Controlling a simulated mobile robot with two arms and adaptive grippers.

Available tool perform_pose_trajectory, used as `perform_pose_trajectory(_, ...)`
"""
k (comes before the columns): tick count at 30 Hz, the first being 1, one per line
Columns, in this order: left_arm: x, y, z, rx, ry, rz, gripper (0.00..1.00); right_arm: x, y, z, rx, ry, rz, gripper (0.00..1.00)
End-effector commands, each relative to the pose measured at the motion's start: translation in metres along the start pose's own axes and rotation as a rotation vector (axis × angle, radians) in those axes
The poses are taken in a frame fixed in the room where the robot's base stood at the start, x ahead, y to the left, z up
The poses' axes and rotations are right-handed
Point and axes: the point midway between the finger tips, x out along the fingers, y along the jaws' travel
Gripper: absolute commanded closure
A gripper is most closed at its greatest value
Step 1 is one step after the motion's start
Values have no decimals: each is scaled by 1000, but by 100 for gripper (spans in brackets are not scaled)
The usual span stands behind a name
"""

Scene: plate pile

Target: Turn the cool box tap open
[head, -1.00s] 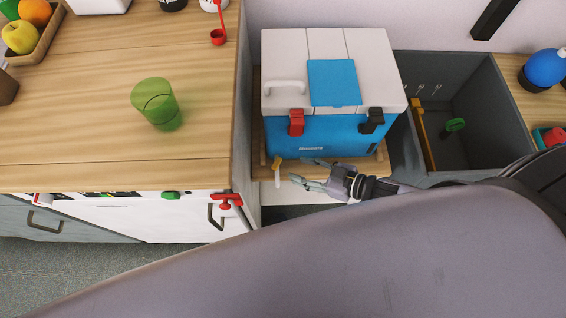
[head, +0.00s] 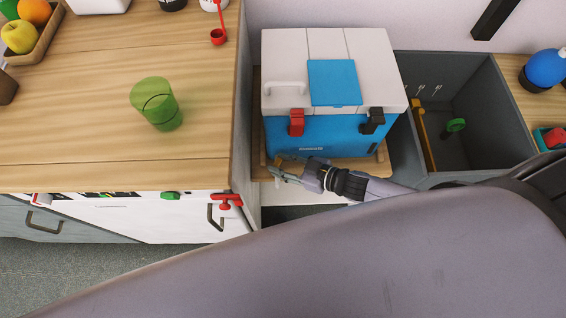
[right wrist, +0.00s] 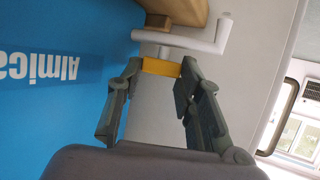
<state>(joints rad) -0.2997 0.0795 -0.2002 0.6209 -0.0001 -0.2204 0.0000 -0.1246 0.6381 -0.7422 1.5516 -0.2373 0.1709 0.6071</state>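The cool box (head: 318,135), blue with a white lid, stands on a wooden board. Its tap is low at the front left, largely covered by my gripper in the head view. In the right wrist view the tap (right wrist: 195,40) is white with a yellow band (right wrist: 161,67), next to the blue box wall. My right gripper (head: 275,167) is at the tap. In the right wrist view its two fingers (right wrist: 161,75) are spread, one on each side of the yellow band. They look open; whether either touches is unclear. My left gripper is not in view.
A grey sink (head: 470,160) lies right of the box. The wooden counter (head: 70,130) with a green cup (head: 157,104) is on the left, its side wall close to the tap. A red-handled item (head: 226,200) is on the white cabinet front. My arm covers the foreground.

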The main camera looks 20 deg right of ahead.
Motion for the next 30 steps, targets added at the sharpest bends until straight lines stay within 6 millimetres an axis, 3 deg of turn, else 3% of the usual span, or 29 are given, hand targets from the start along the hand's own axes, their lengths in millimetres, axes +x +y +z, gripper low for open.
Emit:
perform_pose_trajectory(10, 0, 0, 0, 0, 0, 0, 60, 0, 0, 0, 0, 0, 0, 95)
perform_pose_trajectory(17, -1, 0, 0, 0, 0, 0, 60, 1, 2, -2, -29, 4, -52, 95)
perform_pose_trajectory(30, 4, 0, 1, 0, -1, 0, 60, 3, 7, -2, -137, 6, -319, 95)
